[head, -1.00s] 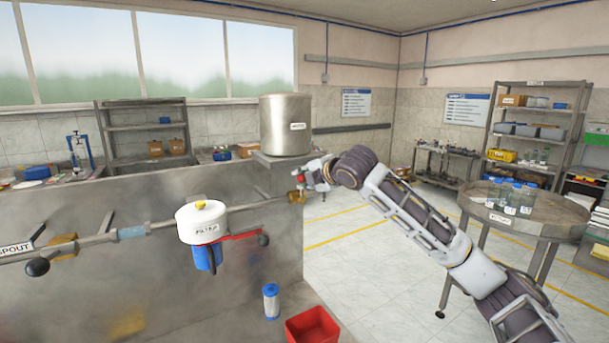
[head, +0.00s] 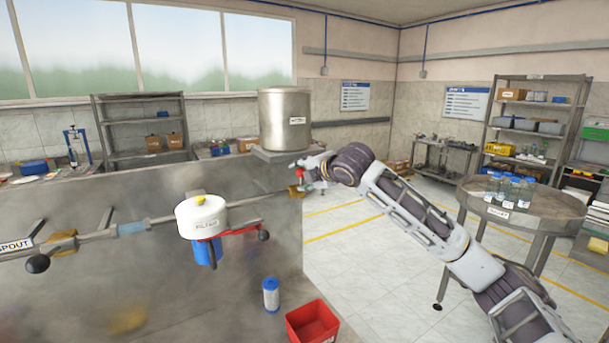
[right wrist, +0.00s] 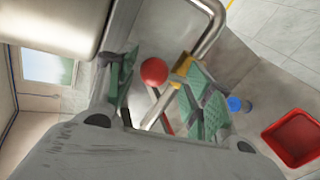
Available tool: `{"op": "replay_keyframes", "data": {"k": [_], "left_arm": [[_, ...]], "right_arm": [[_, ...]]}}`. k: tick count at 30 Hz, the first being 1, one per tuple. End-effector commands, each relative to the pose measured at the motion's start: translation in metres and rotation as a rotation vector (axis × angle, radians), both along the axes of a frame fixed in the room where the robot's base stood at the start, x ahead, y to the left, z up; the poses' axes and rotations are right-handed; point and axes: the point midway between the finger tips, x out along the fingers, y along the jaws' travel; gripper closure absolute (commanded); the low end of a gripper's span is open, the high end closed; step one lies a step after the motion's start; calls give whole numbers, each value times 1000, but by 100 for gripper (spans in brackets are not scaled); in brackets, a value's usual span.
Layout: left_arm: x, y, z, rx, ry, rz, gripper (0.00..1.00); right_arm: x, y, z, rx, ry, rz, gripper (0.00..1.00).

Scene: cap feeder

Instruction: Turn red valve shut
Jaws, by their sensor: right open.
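The red valve's round red knob (right wrist: 153,71) shows in the right wrist view between the two fingers of my right gripper (right wrist: 165,92). The fingers have green pads and stand apart, and I see no clear contact with the knob. A red lever part (right wrist: 165,123) and a brass valve body (right wrist: 182,66) on the metal pipe lie just beside it. In the head view, my right gripper (head: 312,178) is at the pipe's right end, by the brass valve body (head: 295,191) and red knob (head: 299,174). My left gripper is out of view.
A steel tank (head: 285,120) stands above the valve. A white-capped filter (head: 201,217) with a red handle (head: 243,230) hangs on the pipe to the left. A red bin (head: 312,322) and a blue-capped cartridge (head: 271,294) are below. A round table (head: 535,222) stands at right.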

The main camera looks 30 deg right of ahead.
Motion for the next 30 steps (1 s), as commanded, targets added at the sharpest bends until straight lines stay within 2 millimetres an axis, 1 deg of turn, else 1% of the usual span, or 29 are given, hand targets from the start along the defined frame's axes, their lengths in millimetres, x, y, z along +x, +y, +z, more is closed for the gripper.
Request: {"op": "replay_keyframes", "data": {"k": [8,14,30], "left_arm": [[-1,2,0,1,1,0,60],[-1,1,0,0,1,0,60],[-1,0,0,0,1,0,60]], "right_arm": [[-1,-1,4,0,-6,-1,49],[-9,-1,8,1,-8,-2,49],[-56,-2,25,-2,-5,0,49]]}}
